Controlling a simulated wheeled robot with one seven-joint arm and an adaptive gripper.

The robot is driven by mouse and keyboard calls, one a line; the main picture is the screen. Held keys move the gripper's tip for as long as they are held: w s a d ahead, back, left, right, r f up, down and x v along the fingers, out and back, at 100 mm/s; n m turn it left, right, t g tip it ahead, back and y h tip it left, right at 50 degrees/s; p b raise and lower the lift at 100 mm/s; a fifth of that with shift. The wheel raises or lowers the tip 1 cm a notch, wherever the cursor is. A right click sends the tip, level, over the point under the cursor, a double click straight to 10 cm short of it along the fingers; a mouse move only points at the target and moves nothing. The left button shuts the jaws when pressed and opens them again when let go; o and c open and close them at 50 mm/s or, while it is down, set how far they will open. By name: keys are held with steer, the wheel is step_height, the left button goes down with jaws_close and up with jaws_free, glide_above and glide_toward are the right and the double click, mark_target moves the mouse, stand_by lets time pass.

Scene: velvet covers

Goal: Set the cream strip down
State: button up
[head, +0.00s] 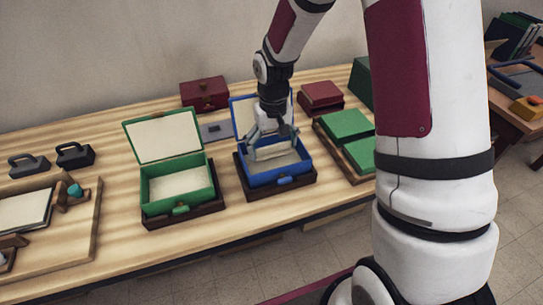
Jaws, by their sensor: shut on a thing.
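My gripper (272,145) points down into the open blue box (277,181) and is shut on the cream strip (271,152). The strip lies roughly level between the fingers, at about the height of the box's rim. I cannot tell whether it touches the cream floor of the box. The box's blue lid (241,112) stands open at the back, partly hidden by my arm. To the left, an open green box (180,198) has a cream-lined lid (163,136) and a cream floor.
A tray with green boxes (346,124) stands close on the right. Red boxes (321,92) and a dark red case (205,92) are behind. A grey plate (215,131) lies between the open boxes. Black-handled tools (75,154) and a wooden tray (94,215) are at left.

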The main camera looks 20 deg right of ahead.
mark_target(274, 152)
steer(key=shift+d+f, duration=0.1)
steer(key=shift+f, duration=1.8)
steer(key=shift+f, duration=0.1)
steer(key=o, duration=0.8)
